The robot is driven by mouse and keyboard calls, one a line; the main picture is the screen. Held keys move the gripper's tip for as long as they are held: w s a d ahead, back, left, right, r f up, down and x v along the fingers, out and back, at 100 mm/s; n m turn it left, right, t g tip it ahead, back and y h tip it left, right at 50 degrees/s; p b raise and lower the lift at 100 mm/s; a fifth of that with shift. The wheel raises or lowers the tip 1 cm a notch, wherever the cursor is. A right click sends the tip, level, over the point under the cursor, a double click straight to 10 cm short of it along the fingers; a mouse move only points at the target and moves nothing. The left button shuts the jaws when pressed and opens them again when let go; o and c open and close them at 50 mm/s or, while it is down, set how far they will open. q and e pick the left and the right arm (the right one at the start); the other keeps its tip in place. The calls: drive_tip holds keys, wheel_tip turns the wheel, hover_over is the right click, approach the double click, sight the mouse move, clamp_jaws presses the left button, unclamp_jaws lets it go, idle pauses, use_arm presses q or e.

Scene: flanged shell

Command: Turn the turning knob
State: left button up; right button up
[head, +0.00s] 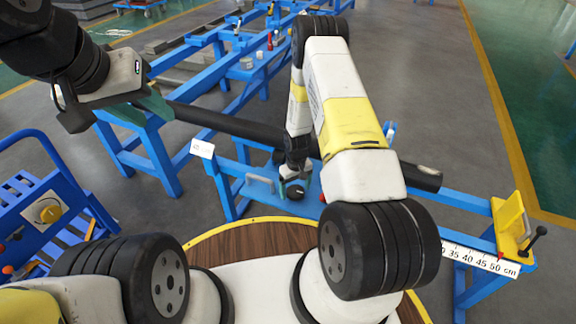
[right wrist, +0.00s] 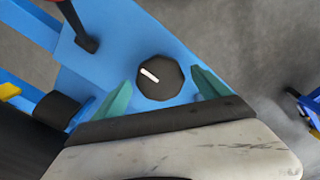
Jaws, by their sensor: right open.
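The turning knob (right wrist: 160,78) is black and many-sided with a white pointer line, set on a blue plate (right wrist: 125,40). In the right wrist view its line slants from upper left to lower right. My right gripper (right wrist: 162,80) is open, with one teal finger on each side of the knob and visible gaps between. In the head view the dark knob (head: 296,193) shows just below the right gripper (head: 292,181). My left gripper (head: 148,105) is at upper left, near the end of a long black pipe (head: 225,122); whether its fingers grip the pipe is unclear.
The pipe runs behind my right arm above the blue frame. A handle (head: 259,183) is left of the knob. A yellow bracket (head: 510,220) and a scale strip (head: 480,258) are at right. A blue cart (head: 75,195) with a yellow dial (head: 46,213) stands at left.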

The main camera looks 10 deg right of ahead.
wheel_tip(320, 180, up, 8)
drive_tip(key=shift+f, duration=0.15)
drive_tip(key=shift+w, duration=0.1)
idle(0.5)
wheel_tip(320, 180, up, 13)
drive_tip(key=t, duration=0.1)
hover_over(295, 190)
drive_tip(key=w, duration=0.1)
drive_tip(key=s+r+m+t+y, duration=0.1)
drive_tip(key=s+r, duration=0.1)
drive_tip(key=r, duration=0.7)
drive_tip(key=s+r+m+t, duration=0.1)
drive_tip(key=s+r, duration=0.2)
drive_tip(key=r, duration=0.5)
drive_tip(key=s+a+r+t, duration=0.1)
drive_tip(key=s+r, duration=0.6)
drive_tip(key=s, duration=0.3)
drive_tip(key=s+a+r+t+y, duration=0.1)
drive_tip(key=s+r+t, duration=0.1)
drive_tip(key=s+r, duration=0.6)
drive_tip(key=shift+s+r+m, duration=0.3)
drive_tip(key=shift+s+m, duration=0.1)
drive_tip(key=shift+s, duration=0.55)
